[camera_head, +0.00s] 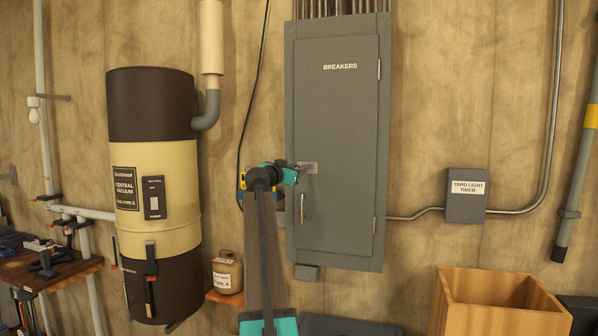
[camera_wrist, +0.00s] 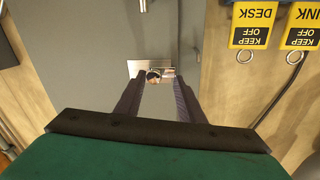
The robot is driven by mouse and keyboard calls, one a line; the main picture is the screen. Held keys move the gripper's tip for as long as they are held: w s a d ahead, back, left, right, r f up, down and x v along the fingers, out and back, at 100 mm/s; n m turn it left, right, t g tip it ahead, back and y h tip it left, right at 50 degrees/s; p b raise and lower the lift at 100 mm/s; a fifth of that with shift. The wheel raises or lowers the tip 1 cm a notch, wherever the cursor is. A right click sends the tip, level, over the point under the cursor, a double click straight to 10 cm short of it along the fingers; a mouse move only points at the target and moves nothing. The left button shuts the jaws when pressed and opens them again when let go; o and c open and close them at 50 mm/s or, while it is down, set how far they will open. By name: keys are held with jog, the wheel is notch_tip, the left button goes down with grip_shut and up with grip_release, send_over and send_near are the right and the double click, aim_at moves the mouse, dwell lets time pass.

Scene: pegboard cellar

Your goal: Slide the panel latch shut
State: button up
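The grey breaker panel (camera_head: 340,120), labelled BREAKERS, is on the wall with its door closed against the frame. A small metal latch plate (camera_head: 311,168) sits at the door's left edge; my gripper (camera_head: 299,170) is right in front of it and partly hides it. In the wrist view the latch plate (camera_wrist: 140,66) lies ahead, between and just beyond the fingertips of my gripper (camera_wrist: 158,82). The two fingers are apart, with a small dark and shiny part of the latch showing in the gap. I cannot tell whether they touch it, nor the bolt's position.
A vertical handle (camera_head: 303,207) is below the latch. Yellow KEEP OFF tags (camera_wrist: 252,25) hang beside the panel. A central vacuum (camera_head: 155,190) stands left, a yard light timer box (camera_head: 466,195) right, and a wooden box (camera_head: 490,310) at lower right.

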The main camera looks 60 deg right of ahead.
jog(key=s+a+b, duration=0.1)
jog(key=a+b, duration=0.3)
jog(key=a, duration=0.9)
jog(key=shift+s+a+b, duration=0.2)
jog(key=shift+a+b, duration=0.05)
jog(key=shift+b, duration=0.1)
jog(key=shift+f, duration=0.2)
dwell(0.3)
